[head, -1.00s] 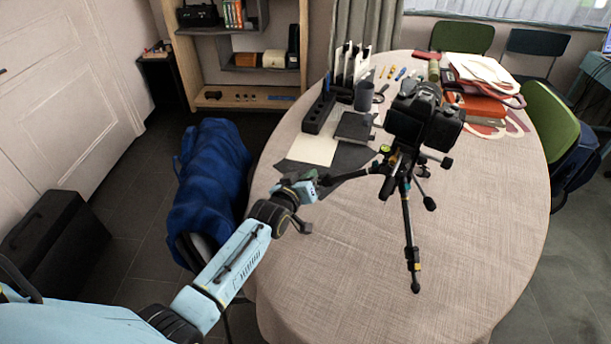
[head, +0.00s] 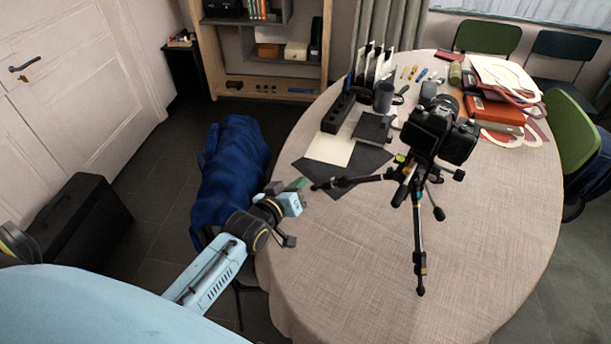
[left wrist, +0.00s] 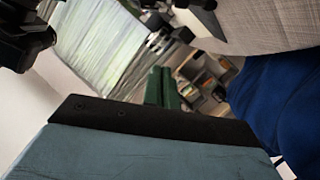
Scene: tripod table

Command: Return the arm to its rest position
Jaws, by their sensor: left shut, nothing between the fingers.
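The closed green fingers (left wrist: 161,87) also show in the left wrist view. A black camera on a tripod (head: 408,178) stands upright on the table to the right. The end of one tripod leg comes close to my fingertips in the head view; I cannot tell the exact gap. My left arm reaches in from the lower left, bent low beside the table. My right gripper is not in view.
A chair draped with a blue cloth (head: 228,180) stands close to my left forearm. A black case (head: 82,222) is on the floor at left. Books, a mug (head: 383,97) and a power strip (head: 338,112) are on the far table half.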

